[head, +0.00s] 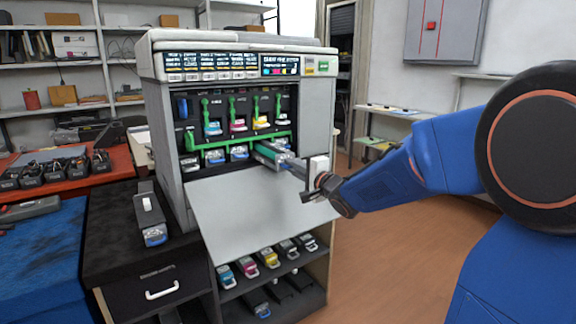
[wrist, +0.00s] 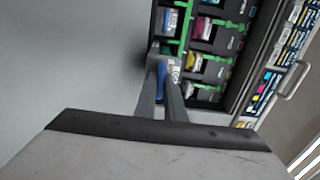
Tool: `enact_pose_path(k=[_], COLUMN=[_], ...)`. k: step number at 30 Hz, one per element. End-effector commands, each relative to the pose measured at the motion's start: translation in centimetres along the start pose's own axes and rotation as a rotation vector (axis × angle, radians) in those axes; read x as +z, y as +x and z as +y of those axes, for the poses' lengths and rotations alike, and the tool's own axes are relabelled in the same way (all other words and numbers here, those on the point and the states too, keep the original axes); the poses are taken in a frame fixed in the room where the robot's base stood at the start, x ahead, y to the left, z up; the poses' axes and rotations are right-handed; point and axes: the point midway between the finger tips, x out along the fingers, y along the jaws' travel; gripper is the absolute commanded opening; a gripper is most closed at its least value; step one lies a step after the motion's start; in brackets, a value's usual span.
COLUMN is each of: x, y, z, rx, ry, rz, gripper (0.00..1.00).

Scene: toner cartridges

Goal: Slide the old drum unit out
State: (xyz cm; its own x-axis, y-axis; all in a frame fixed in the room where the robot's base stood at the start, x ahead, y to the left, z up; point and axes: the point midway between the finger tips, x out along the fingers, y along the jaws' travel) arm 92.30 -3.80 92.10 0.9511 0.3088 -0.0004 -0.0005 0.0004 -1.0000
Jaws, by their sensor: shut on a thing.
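The drum unit (head: 271,153) sticks part of the way out of the lower right slot of the printer (head: 160,120). It is a grey and green bar with a pale handle end. My gripper (head: 292,165) is shut on its front end in the head view. In the wrist view my gripper (wrist: 165,92) has its two fingers close together on the handle end, where a blue part and a pale label (wrist: 173,72) show between and beyond them. The rear of the drum unit is hidden inside the printer.
The lowered front door (head: 255,210) lies below the slots. Coloured cartridges (head: 237,124) sit in the upper row. A similar unit (head: 150,215) lies on the black cabinet at left. Spare cartridges (head: 268,259) fill the shelf below. Open floor (head: 385,270) lies at right.

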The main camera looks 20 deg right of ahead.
Motion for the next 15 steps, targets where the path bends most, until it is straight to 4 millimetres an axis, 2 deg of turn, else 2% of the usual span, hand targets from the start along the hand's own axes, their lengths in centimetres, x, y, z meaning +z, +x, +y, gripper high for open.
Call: enact_pose_path(k=[6, 13, 14, 15], x=[-0.1, 0.0, 0.0, 0.0], y=[-2.0, -2.7, -2.7, -2.7], z=[-0.1, 0.0, 0.0, 0.0], rx=[-0.002, -0.001, -0.001, -0.001], ry=[-0.001, 0.0, 0.0, 0.0], rz=[0.001, -0.001, -0.001, -0.001], gripper=[0.0, 0.0, 0.16, 0.26])
